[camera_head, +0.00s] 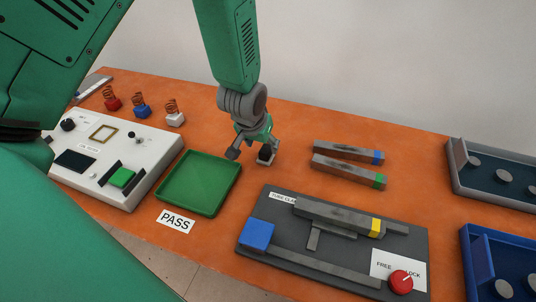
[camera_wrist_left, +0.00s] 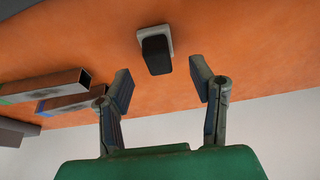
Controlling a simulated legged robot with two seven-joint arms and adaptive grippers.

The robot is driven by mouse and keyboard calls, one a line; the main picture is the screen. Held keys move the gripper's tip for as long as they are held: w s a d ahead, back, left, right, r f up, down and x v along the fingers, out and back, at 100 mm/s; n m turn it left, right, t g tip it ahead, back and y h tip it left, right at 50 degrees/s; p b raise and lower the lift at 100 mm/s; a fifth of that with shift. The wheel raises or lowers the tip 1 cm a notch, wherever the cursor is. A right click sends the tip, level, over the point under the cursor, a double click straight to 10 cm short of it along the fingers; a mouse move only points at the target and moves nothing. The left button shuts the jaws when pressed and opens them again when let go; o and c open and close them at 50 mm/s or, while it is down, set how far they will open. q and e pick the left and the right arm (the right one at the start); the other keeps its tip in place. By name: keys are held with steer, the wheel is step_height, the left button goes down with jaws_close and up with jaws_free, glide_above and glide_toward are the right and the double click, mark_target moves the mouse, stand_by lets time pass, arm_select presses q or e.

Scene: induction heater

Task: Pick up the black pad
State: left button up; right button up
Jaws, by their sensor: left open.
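The black pad (camera_wrist_left: 156,56) is a small dark block on a light grey base (camera_wrist_left: 168,33) in the left wrist view. In the head view the pad (camera_head: 265,154) shows small on the orange table, close by the right-hand finger of my left gripper (camera_head: 250,151). My left gripper is open and empty, fingers pointing down at the table. In the wrist view the pad lies ahead of the gap between the fingers (camera_wrist_left: 161,78), with clear space on both sides. It does not look touched. My right gripper is not in view.
A green tray (camera_head: 213,211) with a PASS label lies left of the gripper. Two grey bars (camera_head: 348,152) lie to its right, and a dark fixture (camera_head: 258,264) with a red knob stands in front. A white tester (camera_head: 140,183) and several coil-topped pieces (camera_head: 174,118) are left.

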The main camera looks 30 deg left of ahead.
mark_target(264, 149)
arm_select(q)
steer(key=x, duration=0.4)
steer(key=shift+w+a+f, duration=0.2)
steer(key=shift+w, duration=0.05)
steer(key=shift+w+d+f, duration=0.15)
steer(key=shift+w+d, duration=0.05)
steer(key=shift+d, duration=0.4)
steer(key=shift+s+a, duration=0.1)
steer(key=c, duration=0.8)
steer(key=shift+a, duration=0.2)
jaws_close()
steer(key=shift+a, duration=0.25)
steer(key=r, duration=1)
steer(key=shift+d, duration=0.2)
